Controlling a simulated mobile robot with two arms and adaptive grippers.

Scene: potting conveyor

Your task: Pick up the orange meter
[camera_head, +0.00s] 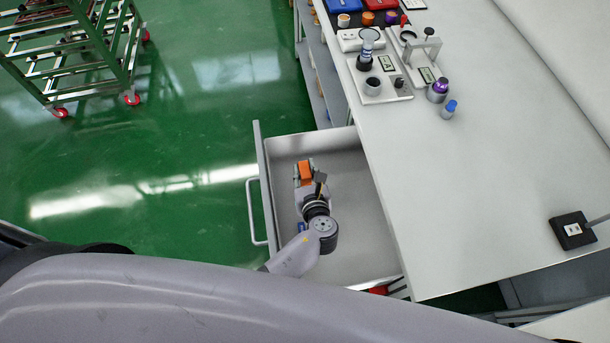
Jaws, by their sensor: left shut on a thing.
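The orange meter (305,171) is inside an open white drawer (345,140), near its far left part. My left gripper (306,182) reaches down into the drawer and is shut on the orange meter. The gripper and wrist hide part of the meter. Whether the meter touches the drawer floor cannot be told from this view. My right gripper is not in view.
A white table (445,190) stands right of the drawer. Instruments, a purple-capped bottle (437,91) and a blue-capped bottle (449,109) stand on it. The drawer handle (252,212) faces left. A green rack (85,60) stands on the green floor.

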